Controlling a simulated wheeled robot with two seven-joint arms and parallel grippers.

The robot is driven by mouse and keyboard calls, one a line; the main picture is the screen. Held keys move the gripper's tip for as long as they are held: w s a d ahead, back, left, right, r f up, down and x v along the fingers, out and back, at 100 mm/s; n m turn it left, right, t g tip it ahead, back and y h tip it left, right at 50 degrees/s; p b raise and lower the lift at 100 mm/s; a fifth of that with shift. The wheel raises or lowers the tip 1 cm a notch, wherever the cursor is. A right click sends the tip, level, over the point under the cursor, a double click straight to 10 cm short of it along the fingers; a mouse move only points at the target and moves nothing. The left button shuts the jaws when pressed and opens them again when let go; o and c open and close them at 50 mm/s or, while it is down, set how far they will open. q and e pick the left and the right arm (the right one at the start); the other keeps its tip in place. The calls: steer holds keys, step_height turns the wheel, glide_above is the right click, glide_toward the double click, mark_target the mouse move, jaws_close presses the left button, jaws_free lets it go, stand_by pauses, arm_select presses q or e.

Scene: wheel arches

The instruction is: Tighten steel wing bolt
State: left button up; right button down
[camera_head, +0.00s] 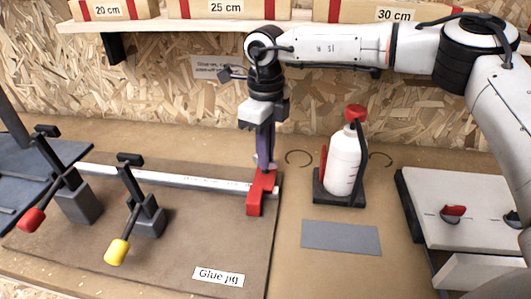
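My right gripper (265,150) points straight down over the red end block (262,192) of the glue jig. Its fingertips are at or just above the top of the block. The fingers appear as one narrow dark column, so I cannot tell whether they are open or shut. I cannot make out the steel wing bolt; the fingers may hide it. The red block sits at the right end of a pale metal bar (180,180) on the brown jig board (190,245), labelled "Glue jig". My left gripper is not in view.
Two toggle clamps stand on the board, one with a red handle (31,221) and one with a yellow handle (117,252). A white bottle with a red cap (342,160) stands right of my gripper. A grey pad (340,237) lies in front of it. A shelf (150,24) overhangs behind.

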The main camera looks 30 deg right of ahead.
steer(key=shift+m, duration=1)
steer(key=m+b, duration=0.1)
steer(key=m, duration=0.3)
steer(key=shift+m, duration=0.3)
steer(key=m, duration=0.4)
steer(key=shift+w+r+m+b, duration=0.15)
steer(key=shift+m+b, duration=0.15)
steer(key=shift+m, duration=1.1)
steer(key=c, duration=1.9)
jaws_free()
steer(key=shift+o, duration=0.2)
